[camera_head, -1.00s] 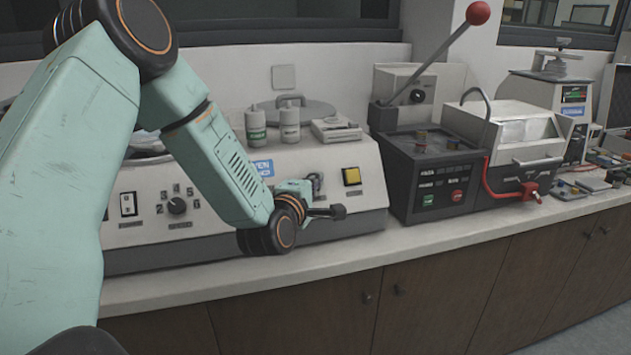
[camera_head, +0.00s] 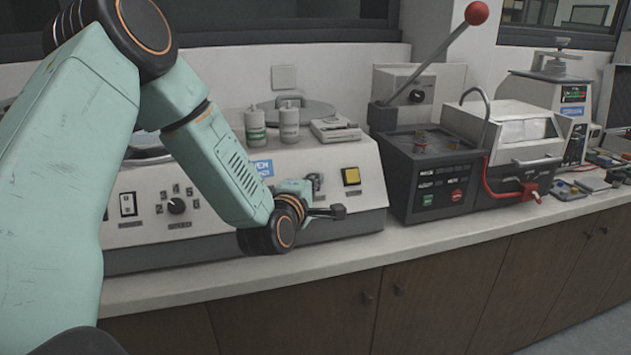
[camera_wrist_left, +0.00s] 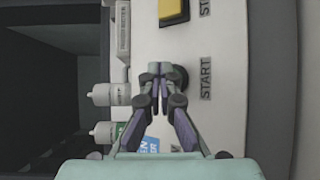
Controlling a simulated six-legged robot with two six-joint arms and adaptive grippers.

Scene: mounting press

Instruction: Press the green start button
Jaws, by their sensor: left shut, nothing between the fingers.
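A small green button (camera_head: 428,200) shows beside a red one on the front of the black press in the head view. My left gripper (camera_head: 314,184) is at the front panel of the white machine, left of the yellow button (camera_head: 351,176). In the left wrist view its fingertips (camera_wrist_left: 160,72) are together and empty. They overlap a dark round button (camera_wrist_left: 181,77) beside a START label (camera_wrist_left: 206,78). My right gripper is out of view.
The black press (camera_head: 430,160) has a long lever with a red knob (camera_head: 477,13). Two white bottles (camera_head: 272,125) stand on the white machine (camera_head: 240,232). A red-handled unit (camera_head: 525,140) stands at the right. The counter's front strip (camera_head: 420,243) is clear.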

